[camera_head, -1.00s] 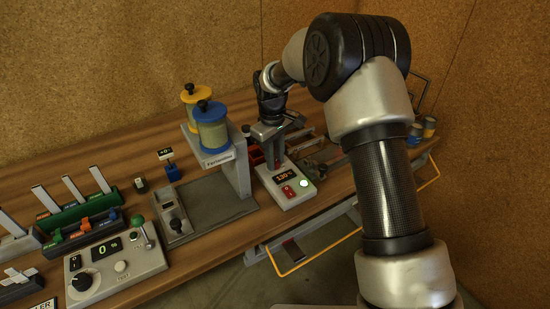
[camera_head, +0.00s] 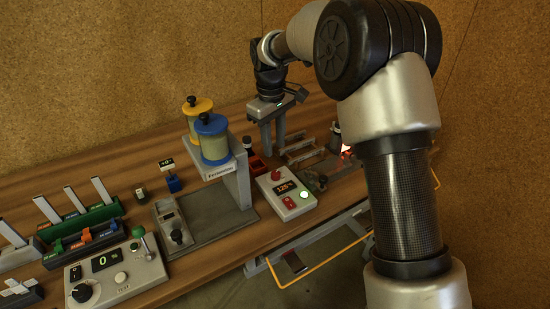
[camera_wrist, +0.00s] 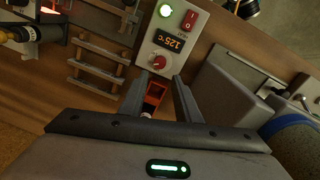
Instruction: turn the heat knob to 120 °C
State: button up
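The heat control box (camera_head: 302,208) is pale grey and stands on the bench right of the Ferrandino stand. Its orange display (camera_head: 285,187) reads about 125; in the wrist view the display (camera_wrist: 171,42) reads 125 °C. The red round heat knob (camera_wrist: 158,62) sits beside the display, and it also shows in the head view (camera_head: 276,175). My gripper (camera_head: 273,148) is above and behind the box, apart from the knob. In the wrist view my gripper (camera_wrist: 160,76) has its fingers spread with nothing held. The knob lies just beyond the fingertips in that view.
A small red tray (camera_wrist: 154,95) is seen between my fingers. Wooden racks (camera_wrist: 98,68) lie beside the box. The stand with spools (camera_head: 240,170) is close on the left.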

notch_tip(320, 180, up, 7)
jog(key=shift+s, duration=0.15)
jog(key=shift+a, duration=0.1)
